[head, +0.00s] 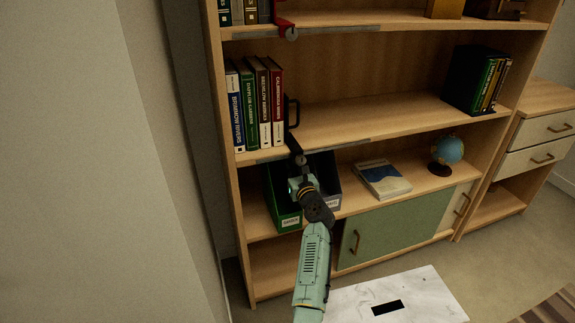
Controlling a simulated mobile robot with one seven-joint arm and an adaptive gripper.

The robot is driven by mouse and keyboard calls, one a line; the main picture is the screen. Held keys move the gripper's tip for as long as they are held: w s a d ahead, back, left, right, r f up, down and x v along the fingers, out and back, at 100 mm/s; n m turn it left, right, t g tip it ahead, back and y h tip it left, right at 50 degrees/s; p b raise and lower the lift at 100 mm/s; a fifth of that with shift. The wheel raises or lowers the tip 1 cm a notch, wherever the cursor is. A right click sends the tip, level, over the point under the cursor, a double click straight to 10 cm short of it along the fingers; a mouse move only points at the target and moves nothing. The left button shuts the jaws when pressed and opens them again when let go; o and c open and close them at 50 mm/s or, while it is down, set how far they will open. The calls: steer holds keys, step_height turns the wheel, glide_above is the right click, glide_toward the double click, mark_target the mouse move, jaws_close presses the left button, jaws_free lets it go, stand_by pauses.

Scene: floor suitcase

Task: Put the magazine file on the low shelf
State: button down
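A green magazine file (285,211) with a pale label stands on the low shelf (258,226) at its left end. A dark grey magazine file (327,187) with a pale label stands close to its right, partly behind my arm. My gripper (300,186) is in front of the two files, around where they meet. The arm's end hides parts of both files. The fingers are too small and dark to tell whether they are open, or whether they touch a file.
A book (382,181) and a globe (447,153) sit to the right on the low shelf. Upright books (255,110) and a dark file with books (477,82) stand on the shelf above. A wall (90,160) is at left. A green sliding door (390,233) is below.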

steer(key=w, duration=0.1)
steer(key=w+a+f, duration=0.1)
steer(key=w+b, duration=0.1)
steer(key=w, duration=0.1)
steer(key=shift+w+a+f, duration=0.1)
steer(key=shift+a+f, duration=0.1)
steer(key=c, duration=2.3)
jaws_free()
steer(key=shift+f, duration=0.2)
steer(key=o, duration=0.5)
